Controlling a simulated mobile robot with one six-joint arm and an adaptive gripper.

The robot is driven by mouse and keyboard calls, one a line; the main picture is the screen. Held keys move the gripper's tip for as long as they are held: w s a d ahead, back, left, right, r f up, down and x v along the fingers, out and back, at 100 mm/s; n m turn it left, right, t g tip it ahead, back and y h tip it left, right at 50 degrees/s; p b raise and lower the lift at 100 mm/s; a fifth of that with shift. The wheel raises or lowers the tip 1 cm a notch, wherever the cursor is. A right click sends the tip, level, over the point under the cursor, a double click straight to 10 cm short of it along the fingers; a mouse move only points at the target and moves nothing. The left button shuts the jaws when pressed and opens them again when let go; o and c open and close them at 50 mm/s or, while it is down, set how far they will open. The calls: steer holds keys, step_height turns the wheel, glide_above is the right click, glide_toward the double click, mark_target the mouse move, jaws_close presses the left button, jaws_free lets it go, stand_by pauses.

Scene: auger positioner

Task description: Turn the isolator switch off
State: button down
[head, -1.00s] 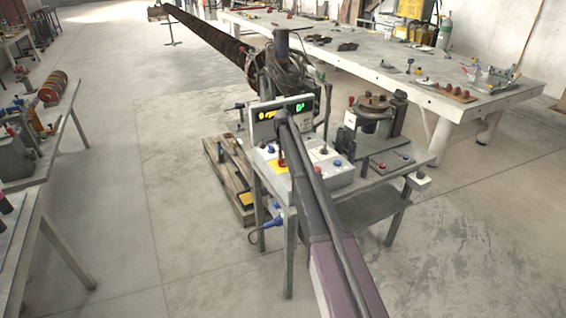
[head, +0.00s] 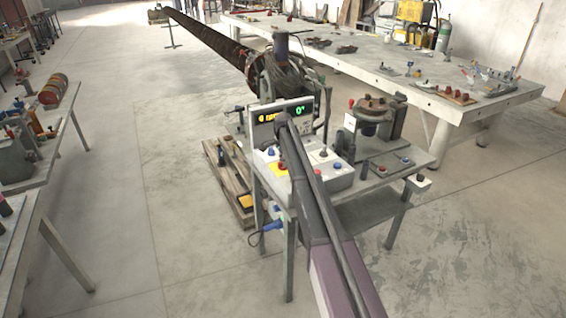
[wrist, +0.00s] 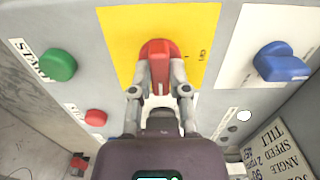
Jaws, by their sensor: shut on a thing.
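The isolator switch is a red handle (wrist: 159,50) on a yellow plate (wrist: 205,25) on the grey control box. In the wrist view its grip points down the picture towards my gripper, and small marks sit to its right. My gripper (wrist: 160,73) is shut on the red handle, one finger on each side. The fingers hide part of the grip. In the head view, my arm covers most of the handle, and a corner of the yellow plate (head: 275,169) shows.
In the wrist view, a green START button (wrist: 58,65) and a smaller red button (wrist: 95,117) lie left, and a blue knob (wrist: 280,65) lies right. The display panel (head: 265,129) stands behind the controls. A long workbench (head: 400,70) stands beyond.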

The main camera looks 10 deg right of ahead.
steer(key=shift+n, duration=0.3)
steer(key=n, duration=0.3)
steer(key=shift+n, duration=0.3)
steer(key=n, duration=0.4)
steer(key=shift+n, duration=0.3)
steer(key=n, duration=0.8)
steer(key=shift+n, duration=0.4)
steer(key=c, duration=0.6)
jaws_free()
